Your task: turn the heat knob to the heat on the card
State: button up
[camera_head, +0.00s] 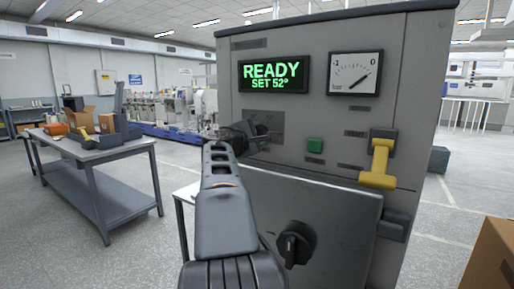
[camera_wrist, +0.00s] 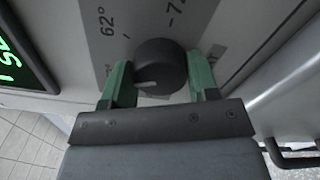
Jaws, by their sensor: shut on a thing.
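The heat knob (camera_wrist: 160,62) is a dark round knob with a pale pointer line, on a grey dial plate (camera_wrist: 112,30) of the machine front. In the wrist view the marks 62° and what looks like 72° show on the plate. My gripper (camera_wrist: 158,82) has its green fingers on either side of the knob and is shut on it. In the head view my gripper (camera_head: 238,138) is at the plate, and the arm partly hides the knob. The display (camera_head: 273,74) reads READY, SET 52°. I see no readable card.
A gauge (camera_head: 355,73), a green button (camera_head: 314,145) and a yellow handle (camera_head: 379,165) are on the machine front. A black rotary knob (camera_head: 295,244) sits lower down. A grey table (camera_head: 100,152) with boxes stands left; a cardboard box (camera_head: 490,258) is at lower right.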

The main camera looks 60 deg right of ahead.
jog(key=m+b, duration=0.1)
jog(key=m, duration=0.1)
jog(key=m+b, duration=0.1)
jog(key=b, duration=0.1)
jog(key=m+b, duration=0.2)
jog(key=shift+f+m, duration=0.25)
jog(key=shift+m, duration=0.05)
jog(key=m+b, duration=0.3)
jog(key=m, duration=0.2)
jog(key=shift+b, duration=0.35)
jog(key=m+b, duration=0.2)
jog(key=m, duration=0.4)
jog(key=shift+r+b, duration=0.1)
jog(key=shift+b, duration=0.25)
jog(key=m+b, duration=0.1)
jog(key=m, duration=0.4)
jog(key=shift+r+m+b, duration=0.1)
jog(key=shift+m+b, duration=0.2)
jog(key=shift+b, duration=0.1)
jog(key=shift+m, duration=0.3)
jog(key=o, duration=0.9)
